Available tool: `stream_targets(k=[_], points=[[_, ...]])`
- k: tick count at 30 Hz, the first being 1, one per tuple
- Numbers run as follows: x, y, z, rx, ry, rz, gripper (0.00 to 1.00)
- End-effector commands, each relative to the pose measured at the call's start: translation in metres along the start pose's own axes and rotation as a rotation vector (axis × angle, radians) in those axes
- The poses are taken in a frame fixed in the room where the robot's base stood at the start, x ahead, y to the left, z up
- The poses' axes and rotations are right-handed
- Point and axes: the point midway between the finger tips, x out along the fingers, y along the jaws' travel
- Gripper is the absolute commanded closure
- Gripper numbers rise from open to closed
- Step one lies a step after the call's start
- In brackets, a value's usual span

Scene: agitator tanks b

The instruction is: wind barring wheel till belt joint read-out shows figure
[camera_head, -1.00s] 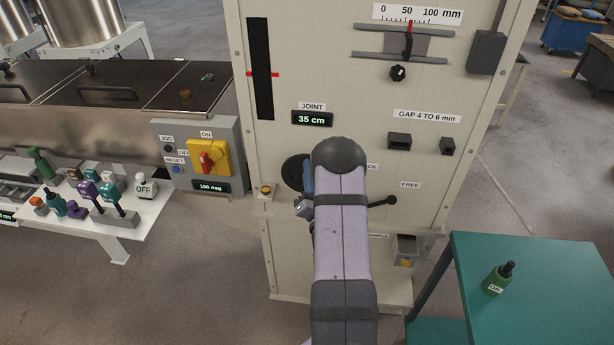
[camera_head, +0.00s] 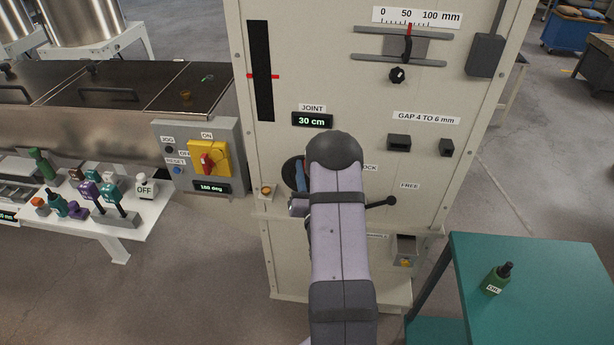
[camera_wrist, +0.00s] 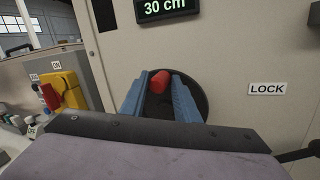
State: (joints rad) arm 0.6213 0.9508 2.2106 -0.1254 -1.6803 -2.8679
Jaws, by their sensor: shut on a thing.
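The barring wheel is a dark round disc (camera_wrist: 193,94) on the cream cabinet front, below the joint read-out. In the wrist view my gripper (camera_wrist: 159,88) has its two blue fingers on either side of the wheel's red handle (camera_wrist: 160,80) and is shut on it. In the head view my arm hides most of the wheel (camera_head: 290,172), and only its left part shows. The joint read-out (camera_head: 312,121) shows 30 cm. The same read-out (camera_wrist: 166,8) shows 30 cm in the wrist view.
A lever (camera_head: 380,202) sticks out right of my arm, by the LOCK and FREE labels. A grey switch box (camera_head: 225,160) with a yellow and red switch stands left of the wheel. A teal table (camera_head: 540,290) with a green bottle (camera_head: 499,279) is at the right.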

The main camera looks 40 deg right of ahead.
Motion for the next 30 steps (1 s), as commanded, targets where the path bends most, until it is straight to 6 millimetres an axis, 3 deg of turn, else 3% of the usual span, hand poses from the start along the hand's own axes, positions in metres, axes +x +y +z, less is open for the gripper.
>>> stream_targets(k=[2,30], points=[[0.0028,0.0074,-0.0015,-0.077,0.031,0.005,0.94],[0.0055,0.0082,-0.0033,-0.153,0.048,-0.003,0.94]])
